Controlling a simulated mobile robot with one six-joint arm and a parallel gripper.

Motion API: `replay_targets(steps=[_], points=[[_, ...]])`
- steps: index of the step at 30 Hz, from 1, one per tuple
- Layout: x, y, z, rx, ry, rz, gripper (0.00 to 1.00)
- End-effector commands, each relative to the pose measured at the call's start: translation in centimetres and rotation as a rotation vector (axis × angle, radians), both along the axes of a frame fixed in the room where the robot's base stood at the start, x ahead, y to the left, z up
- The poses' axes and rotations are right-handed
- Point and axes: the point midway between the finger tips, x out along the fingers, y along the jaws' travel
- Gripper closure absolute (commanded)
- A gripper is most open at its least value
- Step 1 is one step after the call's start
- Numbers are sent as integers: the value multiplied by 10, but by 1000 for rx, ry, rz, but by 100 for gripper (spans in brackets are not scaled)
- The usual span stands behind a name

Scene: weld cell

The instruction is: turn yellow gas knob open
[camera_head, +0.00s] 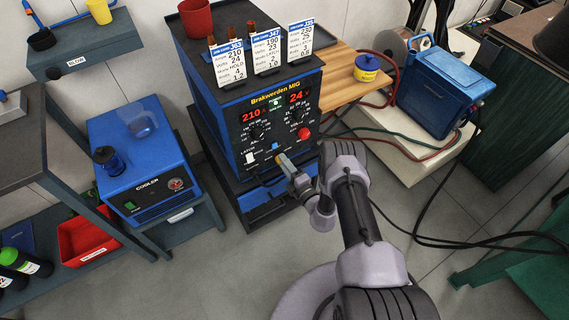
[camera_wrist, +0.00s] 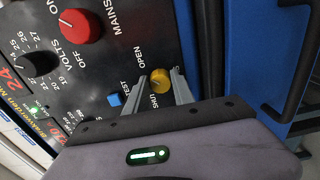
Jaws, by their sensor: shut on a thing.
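The yellow gas knob (camera_wrist: 160,76) sits on the dark front panel of the welder (camera_head: 260,115), between printed words OPEN and SHUT in the wrist view. My gripper (camera_wrist: 161,84) has one finger on each side of the knob and is shut on it. The fingers cover parts of the knob's sides, and I cannot tell which way its mark points. In the head view my gripper (camera_head: 284,165) reaches the panel's lower right part, where the knob is mostly hidden.
Close to the gripper are a blue test button (camera_wrist: 115,99) and a red mains knob (camera_wrist: 80,25). Job cards (camera_head: 267,53) stand on the welder. A blue cooler (camera_head: 145,160) is at left; hoses and cables run at right.

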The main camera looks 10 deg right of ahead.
Motion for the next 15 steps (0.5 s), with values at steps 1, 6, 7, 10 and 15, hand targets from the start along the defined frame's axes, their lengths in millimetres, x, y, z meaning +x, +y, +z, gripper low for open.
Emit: replay_targets(steps=[1,6,7,10,15], points=[[-1,1,-1,0,2,3,100],[-1,1,-1,0,2,3,100],[-1,1,-1,0,2,3,100],[-1,1,-1,-1,2,3,56],[0,1,0,0,1,1,49]])
